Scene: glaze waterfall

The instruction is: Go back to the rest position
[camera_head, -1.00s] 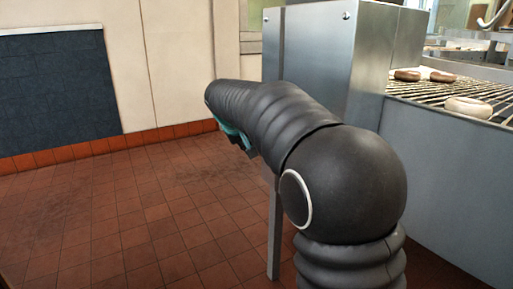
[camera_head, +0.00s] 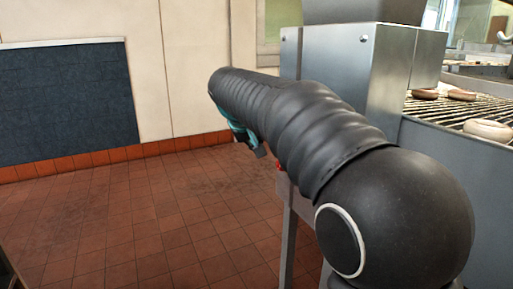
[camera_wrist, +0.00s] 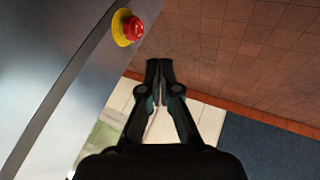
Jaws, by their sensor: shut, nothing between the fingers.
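My gripper (camera_wrist: 160,72) shows in the wrist view with its two dark fingers together and nothing between them. It hangs in free air over the tiled floor, beside a metal machine side. In the head view my arm reaches from the lower right toward the middle, and the gripper end is mostly hidden behind it; only a teal part and a dark part show under the arm.
A steel machine (camera_head: 345,75) with a wire conveyor (camera_head: 455,108) carrying several donuts (camera_head: 489,129) stands at the right. A red emergency button (camera_wrist: 133,28) on a yellow base is on its side. The red tiled floor (camera_head: 130,225) at left is clear, up to a wall with a dark blue panel (camera_head: 65,100).

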